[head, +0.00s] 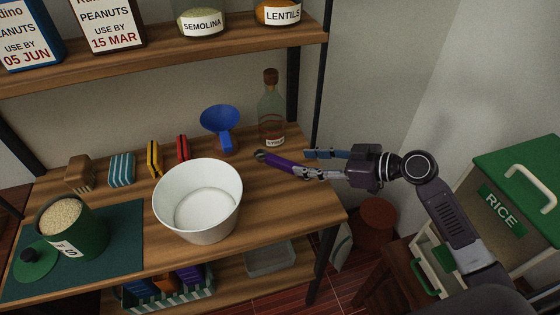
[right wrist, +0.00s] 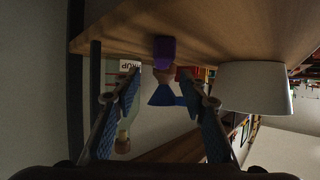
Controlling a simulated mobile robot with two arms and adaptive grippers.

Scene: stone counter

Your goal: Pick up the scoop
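The scoop (head: 279,161) has a purple handle and a darker round end at its left. It lies on the wooden shelf top near the right edge, between the white bowl and the syrup bottle. My right gripper (head: 304,163) is open, coming from the right, with its fingertips close to the handle's near end. In the right wrist view the purple handle (right wrist: 164,52) shows ahead of the spread fingers (right wrist: 159,82), with nothing gripped. Whether a fingertip touches the handle I cannot tell. My left gripper is not in view.
A white bowl (head: 198,203) stands left of the scoop. A blue funnel (head: 221,119) and a glass syrup bottle (head: 271,112) stand behind it. A green canister (head: 73,229) of grain stands at the left. A green-lidded rice bin (head: 505,205) is at the right.

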